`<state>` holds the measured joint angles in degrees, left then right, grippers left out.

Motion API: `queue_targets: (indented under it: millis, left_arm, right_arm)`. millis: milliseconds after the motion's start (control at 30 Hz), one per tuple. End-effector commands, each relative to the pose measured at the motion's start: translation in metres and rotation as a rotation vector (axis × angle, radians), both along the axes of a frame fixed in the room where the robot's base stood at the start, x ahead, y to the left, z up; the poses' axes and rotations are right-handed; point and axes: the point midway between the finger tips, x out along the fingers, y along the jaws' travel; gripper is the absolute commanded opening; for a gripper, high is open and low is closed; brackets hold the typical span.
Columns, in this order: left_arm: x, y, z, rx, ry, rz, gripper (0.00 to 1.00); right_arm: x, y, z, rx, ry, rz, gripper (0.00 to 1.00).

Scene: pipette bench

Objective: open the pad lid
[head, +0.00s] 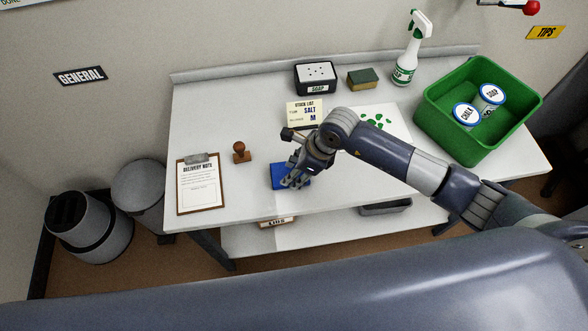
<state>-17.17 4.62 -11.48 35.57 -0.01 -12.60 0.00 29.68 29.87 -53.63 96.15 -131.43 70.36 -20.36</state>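The blue pad (277,175) lies flat on the white table near its front edge, between the wooden stamp and the table's middle. My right gripper (293,181) comes in from the right and points down over the pad, hiding part of it. Its fingers are at or just above the pad's top; I cannot tell whether they touch it or how far apart they are. The pad looks shut, with only blue surface showing. My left gripper is not in view.
A wooden stamp (241,152) and a clipboard (200,186) are left of the pad. Behind are a stock card (304,108), soap dish (316,77), sponge (363,78) and spray bottle (408,60). A green bin (452,125) stands right. White paper (395,121) holds green bits.

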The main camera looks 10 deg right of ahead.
Motion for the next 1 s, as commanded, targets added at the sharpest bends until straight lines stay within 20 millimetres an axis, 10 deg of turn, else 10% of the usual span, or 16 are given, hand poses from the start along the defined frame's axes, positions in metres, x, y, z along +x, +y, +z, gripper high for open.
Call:
queue_targets:
  millis: [367,533,1000]
  left_arm:
    - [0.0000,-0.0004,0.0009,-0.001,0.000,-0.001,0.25]
    - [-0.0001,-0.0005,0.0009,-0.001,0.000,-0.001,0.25]
    - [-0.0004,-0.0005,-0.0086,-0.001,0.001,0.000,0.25]
  right_arm:
    - [0.0008,0.0021,-0.0046,0.001,0.000,0.000,0.35]
    - [0.0007,0.0019,-0.0045,0.001,0.000,0.000,0.00]
    - [0.0070,0.0018,-0.0003,0.001,0.074,-0.002,0.00]
